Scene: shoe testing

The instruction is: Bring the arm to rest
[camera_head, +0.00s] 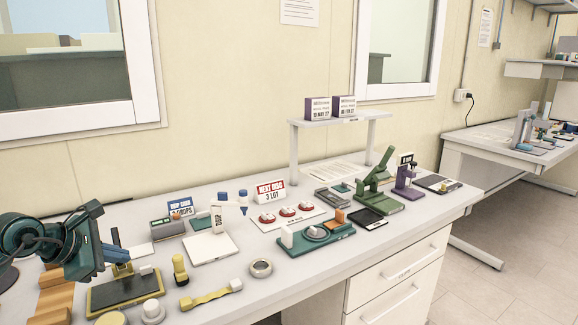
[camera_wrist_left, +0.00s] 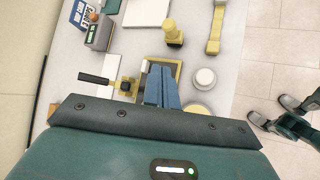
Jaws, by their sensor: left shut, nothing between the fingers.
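My left gripper (camera_head: 117,254) comes in from the left in the head view, above the near left part of the table. Its blue fingers are together and hold nothing. In the left wrist view the closed fingers (camera_wrist_left: 161,88) point at a black plate with a yellow frame (camera_wrist_left: 179,72). That framed plate (camera_head: 127,292) lies below the gripper in the head view. The fingers hide part of it in the wrist view, and I cannot tell the exact gap. My right gripper is not seen in the head view.
Near the gripper stand a yellow stamp-like piece (camera_head: 180,268), a white round knob (camera_head: 152,311) and a yellow bar (camera_head: 210,295). A white pad (camera_head: 210,249), a green tray (camera_head: 316,240) and a small raised shelf (camera_head: 338,120) are farther right. Orange-brown blocks (camera_head: 52,300) lie at left.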

